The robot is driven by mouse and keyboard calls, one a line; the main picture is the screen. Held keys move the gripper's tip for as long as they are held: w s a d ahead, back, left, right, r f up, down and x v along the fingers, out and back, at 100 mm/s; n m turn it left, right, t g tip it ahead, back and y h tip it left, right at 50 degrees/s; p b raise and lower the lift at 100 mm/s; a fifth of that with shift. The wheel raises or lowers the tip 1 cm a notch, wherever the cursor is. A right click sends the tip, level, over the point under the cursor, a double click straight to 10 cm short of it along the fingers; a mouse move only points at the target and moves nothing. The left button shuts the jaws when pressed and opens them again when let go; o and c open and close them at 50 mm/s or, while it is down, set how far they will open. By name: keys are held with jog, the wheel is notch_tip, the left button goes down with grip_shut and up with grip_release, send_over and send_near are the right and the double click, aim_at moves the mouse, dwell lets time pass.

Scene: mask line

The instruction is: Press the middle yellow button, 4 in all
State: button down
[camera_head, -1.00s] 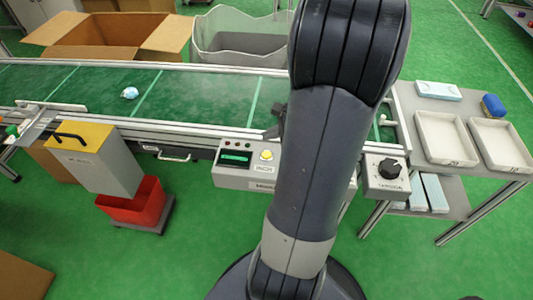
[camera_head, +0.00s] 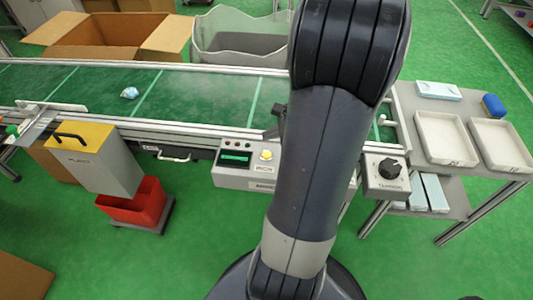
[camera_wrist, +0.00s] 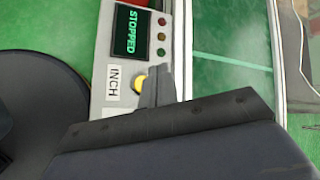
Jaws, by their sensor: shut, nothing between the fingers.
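The yellow button (camera_head: 266,155) sits on a grey control panel (camera_head: 232,180) at the front edge of the conveyor, above a label reading INCH. In the wrist view the yellow button (camera_wrist: 139,84) shows beside my fingertips, which cover part of its edge. My gripper (camera_wrist: 158,84) is shut and empty. I cannot tell whether it touches the button. In the head view my arm hides most of the gripper. The panel's display (camera_wrist: 131,31) reads STOPPED, with small indicator lights (camera_wrist: 161,36) beside it.
A blue-white mask (camera_head: 130,92) lies on the green conveyor belt (camera_head: 190,95). A black knob box (camera_head: 387,178) stands right of my arm. White trays (camera_head: 445,160) sit on the right-hand table. A red bin (camera_head: 132,215) is on the floor at left.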

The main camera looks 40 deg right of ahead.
aim_at(270, 155)
notch_tip(270, 155, up, 4)
jog(key=p, duration=0.5)
jog(key=shift+f+p, duration=0.1)
jog(key=shift+p, duration=0.3)
jog(key=shift+f, duration=0.2)
notch_tip(270, 155, down, 8)
jog(key=b, duration=0.7)
jog(key=shift+f+b, duration=0.25)
jog(key=shift+b, duration=0.05)
jog(key=shift+f, duration=0.15)
dwell(1.3)
jog(key=shift+f+b, duration=0.25)
jog(key=shift+b, duration=0.15)
